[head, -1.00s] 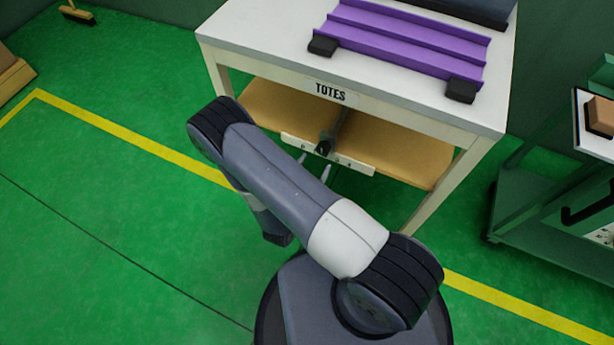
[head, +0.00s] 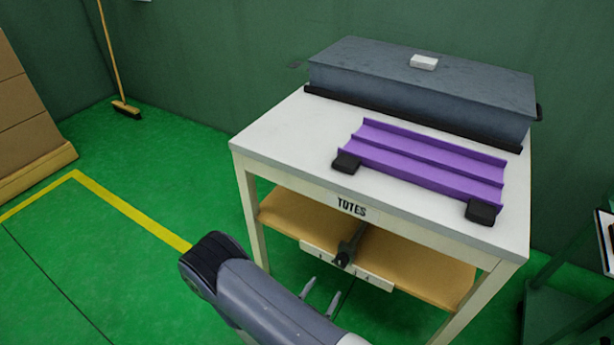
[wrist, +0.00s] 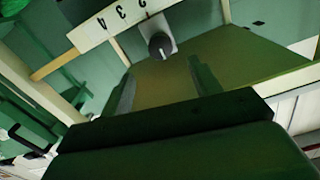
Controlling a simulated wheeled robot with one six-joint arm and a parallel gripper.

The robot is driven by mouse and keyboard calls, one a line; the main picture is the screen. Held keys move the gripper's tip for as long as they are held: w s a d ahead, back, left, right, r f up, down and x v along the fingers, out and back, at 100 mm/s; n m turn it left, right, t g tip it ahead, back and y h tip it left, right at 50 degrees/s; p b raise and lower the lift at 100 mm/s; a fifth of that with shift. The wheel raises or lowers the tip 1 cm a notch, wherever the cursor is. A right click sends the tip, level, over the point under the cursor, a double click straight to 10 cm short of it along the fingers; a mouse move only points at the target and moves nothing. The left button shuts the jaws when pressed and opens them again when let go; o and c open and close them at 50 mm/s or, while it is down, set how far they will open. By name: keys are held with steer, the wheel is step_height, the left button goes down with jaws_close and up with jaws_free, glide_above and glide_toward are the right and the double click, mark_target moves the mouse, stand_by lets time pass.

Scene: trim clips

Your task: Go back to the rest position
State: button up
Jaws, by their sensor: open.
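My gripper (head: 321,294) is low in the head view, in front of the lower shelf of the table. Its two pale fingers stand apart with nothing between them. In the wrist view the fingers (wrist: 163,85) show dark and apart, also empty. A dark rod with a round end (head: 343,258) sits at a numbered white strip (head: 318,254) on the shelf's front edge. It shows ahead of the fingers in the wrist view (wrist: 161,46), apart from them. My arm is folded at the bottom of the head view, partly out of frame.
A white table (head: 270,141) marked TOTES carries a purple ribbed tray (head: 425,165) with black end blocks and a grey-blue box (head: 430,88). A green cart (head: 565,310) stands at right. Boxes (head: 22,110) and a broom (head: 125,108) are at left. The floor left of the table is clear.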

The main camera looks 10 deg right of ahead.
mark_target(339, 265)
steer(key=shift+d, duration=0.1)
steer(key=b+x, duration=0.1)
steer(key=x, duration=0.9)
steer(key=shift+w+d, duration=0.15)
steer(key=shift+w, duration=0.2)
steer(key=shift+s, duration=0.1)
